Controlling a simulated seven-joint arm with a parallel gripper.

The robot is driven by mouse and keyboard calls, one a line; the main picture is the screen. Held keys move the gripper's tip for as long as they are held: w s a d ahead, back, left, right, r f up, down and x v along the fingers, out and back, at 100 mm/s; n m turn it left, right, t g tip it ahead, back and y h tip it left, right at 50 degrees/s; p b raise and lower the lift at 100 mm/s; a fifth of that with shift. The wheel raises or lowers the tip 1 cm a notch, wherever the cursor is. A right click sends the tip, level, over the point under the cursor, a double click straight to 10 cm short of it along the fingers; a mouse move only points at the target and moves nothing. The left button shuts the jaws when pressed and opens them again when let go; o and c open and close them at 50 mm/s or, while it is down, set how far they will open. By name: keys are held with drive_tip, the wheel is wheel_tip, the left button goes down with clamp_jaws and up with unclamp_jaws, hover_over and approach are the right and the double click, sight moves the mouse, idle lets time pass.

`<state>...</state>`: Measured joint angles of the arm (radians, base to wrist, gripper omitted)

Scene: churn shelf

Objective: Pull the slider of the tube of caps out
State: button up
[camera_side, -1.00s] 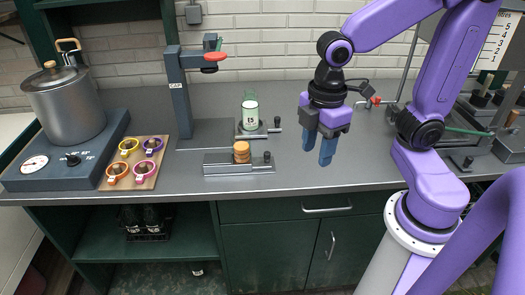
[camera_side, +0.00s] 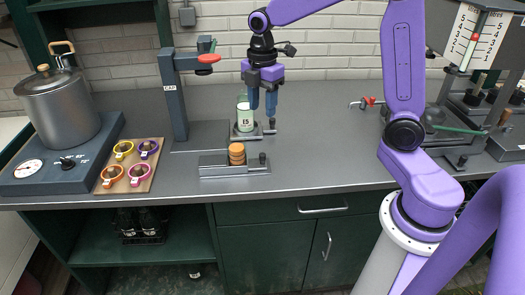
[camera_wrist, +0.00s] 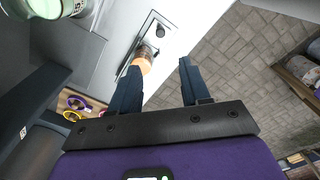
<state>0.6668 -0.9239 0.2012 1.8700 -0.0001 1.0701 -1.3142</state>
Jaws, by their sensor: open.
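The tube of caps (camera_side: 237,153) is a short stack of orange-brown caps standing on a grey metal base (camera_side: 222,170) near the counter's front edge. A dark upright knob (camera_side: 262,158), seemingly the slider's handle, stands at the right of that base. In the wrist view the caps (camera_wrist: 144,62) show beside the left finger, partly hidden by it, and the knob (camera_wrist: 160,32) lies beyond the fingers. My gripper (camera_side: 263,108) is open, empty and pointing down, above and behind the base and apart from it. It also shows in the wrist view (camera_wrist: 160,68).
A white-and-green bottle (camera_side: 245,117) stands on a holder behind the caps, close to my gripper. A dark post with a red-tipped arm (camera_side: 174,97) rises at left. The counter right of the base is clear.

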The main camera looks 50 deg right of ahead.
sight(263, 154)
wheel_tip(263, 154, down, 15)
drive_tip(key=shift+f, duration=0.2)
idle(0.3)
